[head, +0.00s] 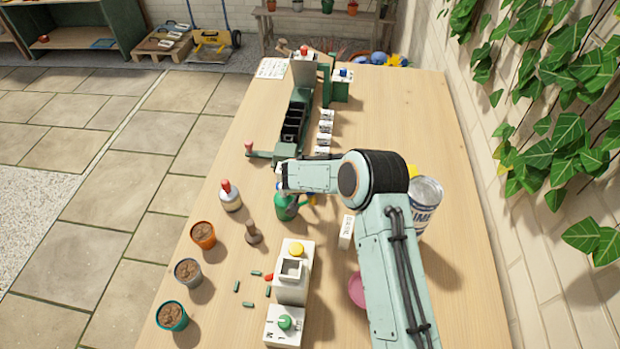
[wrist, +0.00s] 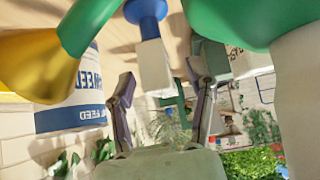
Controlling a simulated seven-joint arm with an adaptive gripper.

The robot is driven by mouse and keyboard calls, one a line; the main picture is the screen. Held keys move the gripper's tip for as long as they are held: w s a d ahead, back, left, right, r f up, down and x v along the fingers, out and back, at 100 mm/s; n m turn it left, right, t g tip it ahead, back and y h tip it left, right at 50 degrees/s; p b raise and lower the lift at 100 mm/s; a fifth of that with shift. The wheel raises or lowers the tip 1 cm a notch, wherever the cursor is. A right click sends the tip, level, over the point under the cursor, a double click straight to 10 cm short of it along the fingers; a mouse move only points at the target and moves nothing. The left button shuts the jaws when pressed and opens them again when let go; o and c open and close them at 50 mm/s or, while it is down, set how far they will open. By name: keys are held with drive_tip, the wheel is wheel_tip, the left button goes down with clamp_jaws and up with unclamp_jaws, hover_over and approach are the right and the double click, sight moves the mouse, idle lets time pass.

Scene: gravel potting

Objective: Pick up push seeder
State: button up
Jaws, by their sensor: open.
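In the wrist view a tool with a blue flared end and a white block-like body (wrist: 150,58) lies between my fingers; it looks like the push seeder. My gripper (wrist: 166,76) is open, with one finger on each side of the white body. I cannot tell whether the fingers touch it. In the head view my arm covers most of the gripper and this tool, beside the green watering can (head: 285,210).
Green parts and a yellow spout (wrist: 38,65) are close to my gripper. A lettered tin (head: 426,192) stands right of my arm, with a white carton (head: 346,232) nearby. A red-topped bottle (head: 230,197), pots and a white dispenser (head: 293,285) stand nearer; a seed tray (head: 294,125) lies beyond.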

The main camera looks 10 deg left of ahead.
clamp_jaws()
